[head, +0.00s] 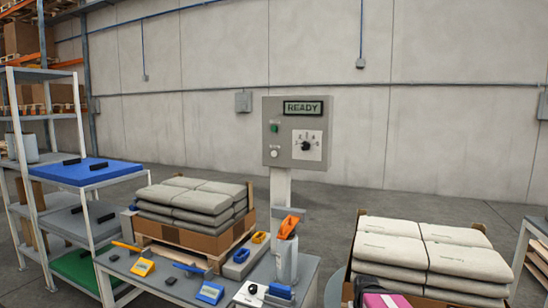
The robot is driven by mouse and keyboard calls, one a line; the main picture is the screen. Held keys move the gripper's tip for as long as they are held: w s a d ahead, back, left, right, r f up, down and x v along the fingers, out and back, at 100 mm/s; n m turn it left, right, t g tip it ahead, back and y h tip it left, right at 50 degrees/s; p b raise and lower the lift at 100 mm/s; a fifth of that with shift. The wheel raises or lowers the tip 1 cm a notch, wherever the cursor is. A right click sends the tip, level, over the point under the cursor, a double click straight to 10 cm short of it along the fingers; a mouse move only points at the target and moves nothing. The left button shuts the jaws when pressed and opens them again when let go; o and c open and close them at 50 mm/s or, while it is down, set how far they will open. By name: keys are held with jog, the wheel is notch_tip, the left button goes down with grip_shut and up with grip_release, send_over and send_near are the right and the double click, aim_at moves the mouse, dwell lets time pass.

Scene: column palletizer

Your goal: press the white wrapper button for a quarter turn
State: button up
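The white button (274,153) is a small round knob on the lower left of the front of a grey control box (285,168). The box stands on a pale post (281,190) behind the work table. A green button (274,127) sits above the white one. A black dial (306,146) on a white plate is to the right. The display (302,107) at the top reads READY. Nothing covers the white button.
A table (175,288) in front holds yellow and blue hand tools and a grey holder (285,265) with an orange-handled item. Stacked grey bags on a pallet (190,258) stand left of the post. More bags (425,245) stand at right. Shelves (75,160) are at left.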

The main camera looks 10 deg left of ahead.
grip_shut()
dwell(1.9)
